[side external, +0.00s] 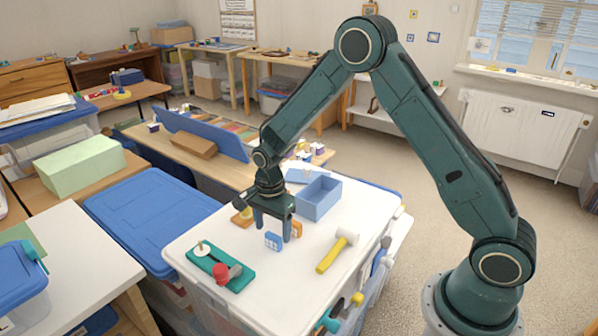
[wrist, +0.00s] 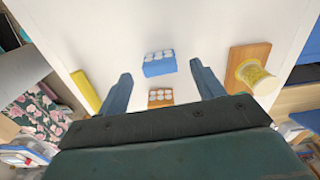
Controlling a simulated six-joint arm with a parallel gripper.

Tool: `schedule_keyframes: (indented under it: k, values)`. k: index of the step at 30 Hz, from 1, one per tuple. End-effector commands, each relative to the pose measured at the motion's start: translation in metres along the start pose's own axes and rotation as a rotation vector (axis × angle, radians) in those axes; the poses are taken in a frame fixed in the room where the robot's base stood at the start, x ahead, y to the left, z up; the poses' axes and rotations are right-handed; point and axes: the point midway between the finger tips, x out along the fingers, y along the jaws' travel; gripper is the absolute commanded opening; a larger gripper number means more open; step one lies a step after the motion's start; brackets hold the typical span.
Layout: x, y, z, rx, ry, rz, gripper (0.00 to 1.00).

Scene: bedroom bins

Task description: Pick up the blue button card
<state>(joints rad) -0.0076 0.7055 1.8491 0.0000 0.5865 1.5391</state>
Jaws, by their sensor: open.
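The blue button card (side external: 273,241) stands on the white lid, with pale buttons on its face. It also shows in the wrist view (wrist: 159,69), near the line between my fingertips, with space on both sides. My gripper (side external: 274,231) is open and empty, fingers pointing down close to the lid. In the wrist view its fingertips (wrist: 161,68) are spread wide apart. An orange button card (side external: 297,230) stands close to the blue one; in the wrist view (wrist: 161,97) it lies between the fingers, nearer my palm. I cannot tell whether any finger touches either card.
A yellow-handled mallet (side external: 330,256), a green board (side external: 236,277) with a red knob, and an open blue box (side external: 332,199) surround the cards. A wooden block (wrist: 238,57) with a yellow thread spool (wrist: 254,76) is beside one finger. Bare lid lies between these things.

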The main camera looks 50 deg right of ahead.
Motion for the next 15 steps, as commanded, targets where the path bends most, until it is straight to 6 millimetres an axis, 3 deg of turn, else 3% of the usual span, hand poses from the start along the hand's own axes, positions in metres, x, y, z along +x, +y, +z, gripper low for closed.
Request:
schedule_keyframes:
  k: [6,15]
  values:
    - [0.026,0.001,-0.001,0.0,0.0,0.004,0.67]
    - [0.037,0.0,0.0,0.0,0.0,0.0,0.67]
